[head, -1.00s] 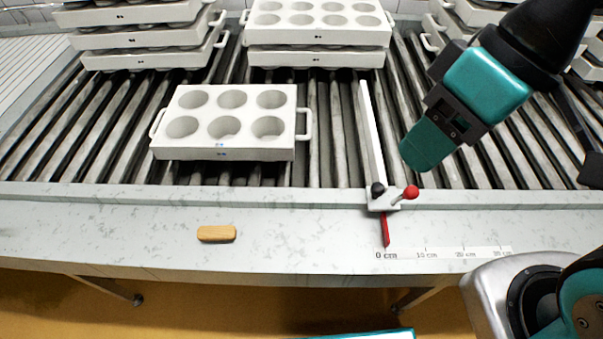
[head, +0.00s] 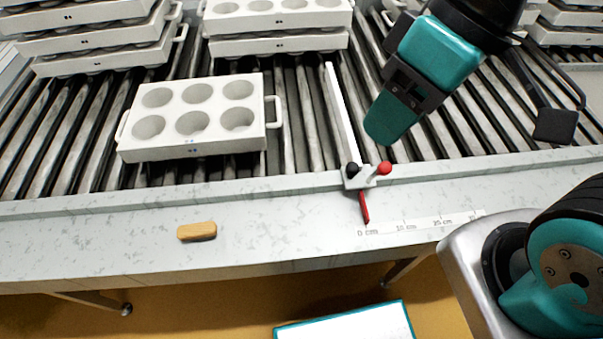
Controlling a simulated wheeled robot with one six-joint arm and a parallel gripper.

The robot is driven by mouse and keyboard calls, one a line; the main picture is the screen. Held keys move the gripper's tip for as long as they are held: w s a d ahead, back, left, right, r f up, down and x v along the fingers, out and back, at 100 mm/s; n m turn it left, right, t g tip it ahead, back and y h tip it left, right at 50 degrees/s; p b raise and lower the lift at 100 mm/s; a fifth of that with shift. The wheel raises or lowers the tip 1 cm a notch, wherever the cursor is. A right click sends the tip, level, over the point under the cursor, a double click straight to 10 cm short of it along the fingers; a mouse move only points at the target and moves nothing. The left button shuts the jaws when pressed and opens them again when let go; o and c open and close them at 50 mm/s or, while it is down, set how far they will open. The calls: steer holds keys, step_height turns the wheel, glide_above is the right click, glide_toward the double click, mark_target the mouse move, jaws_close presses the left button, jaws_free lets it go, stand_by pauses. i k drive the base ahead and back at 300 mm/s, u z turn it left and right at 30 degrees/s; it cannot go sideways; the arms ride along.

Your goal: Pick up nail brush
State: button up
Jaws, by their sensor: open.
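The nail brush (head: 197,231) is a small tan, wood-coloured block with rounded ends. It lies on the pale marbled ledge in front of the rollers, left of the middle of the head view. My gripper (head: 388,122) hangs over the rollers at the upper right, well apart from the brush and behind and to the right of it. Its teal finger points down; the other finger is hidden from this side. Nothing shows in its grip.
A white mould (head: 192,150) with several round wells sits on the rollers behind the brush. A stop bar with a red handle (head: 384,168) and a centimetre scale (head: 425,222) are to the right. Mould stacks (head: 278,44) stand at the back. The ledge around the brush is clear.

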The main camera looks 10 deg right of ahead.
mark_target(209, 229)
steer(key=z, duration=0.05)
steer(key=k, duration=0.5)
steer(key=u, duration=0.7)
steer(key=i, duration=0.4)
steer(key=u, duration=0.4)
